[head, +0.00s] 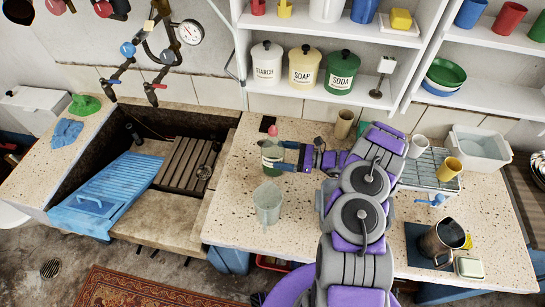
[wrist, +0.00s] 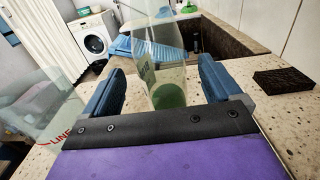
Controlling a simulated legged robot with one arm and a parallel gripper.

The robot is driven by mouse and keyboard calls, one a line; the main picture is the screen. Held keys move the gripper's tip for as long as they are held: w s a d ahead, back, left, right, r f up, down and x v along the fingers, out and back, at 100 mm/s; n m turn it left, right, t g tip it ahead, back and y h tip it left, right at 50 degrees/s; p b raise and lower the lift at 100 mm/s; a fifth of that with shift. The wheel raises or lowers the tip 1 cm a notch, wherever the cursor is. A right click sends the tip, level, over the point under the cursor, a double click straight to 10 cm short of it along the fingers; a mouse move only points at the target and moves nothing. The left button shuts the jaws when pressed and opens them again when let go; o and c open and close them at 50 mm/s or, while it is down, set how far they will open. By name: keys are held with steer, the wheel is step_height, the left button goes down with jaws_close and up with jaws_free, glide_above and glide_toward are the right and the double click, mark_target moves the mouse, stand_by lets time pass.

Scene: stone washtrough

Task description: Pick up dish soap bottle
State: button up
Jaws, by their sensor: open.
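The dish soap bottle (head: 270,153) is clear with green liquid and a reddish cap. It stands upright on the speckled counter, right of the stone trough. My gripper (head: 284,157) is open and reaches in from the right at the bottle's height. In the wrist view the bottle (wrist: 163,65) stands between the two blue fingers (wrist: 160,82), with visible gaps on both sides. Its top is cut off by the frame, and its lowest edge is partly hidden by my gripper's dark front edge.
A clear jug (head: 267,205) stands close in front of the bottle; it shows at left in the wrist view (wrist: 45,110). A dark sponge-like block (wrist: 283,83) lies to the bottle's right in the wrist view. A beige cup (head: 344,124) and wire rack (head: 425,170) stand farther right.

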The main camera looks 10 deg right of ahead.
mark_target(273, 153)
steer(key=shift+x, duration=1.85)
steer(key=shift+w+f, duration=0.1)
steer(key=shift+f, duration=0.1)
steer(key=shift+a, duration=0.15)
steer(key=c, duration=1.2)
steer(key=shift+c, duration=0.2)
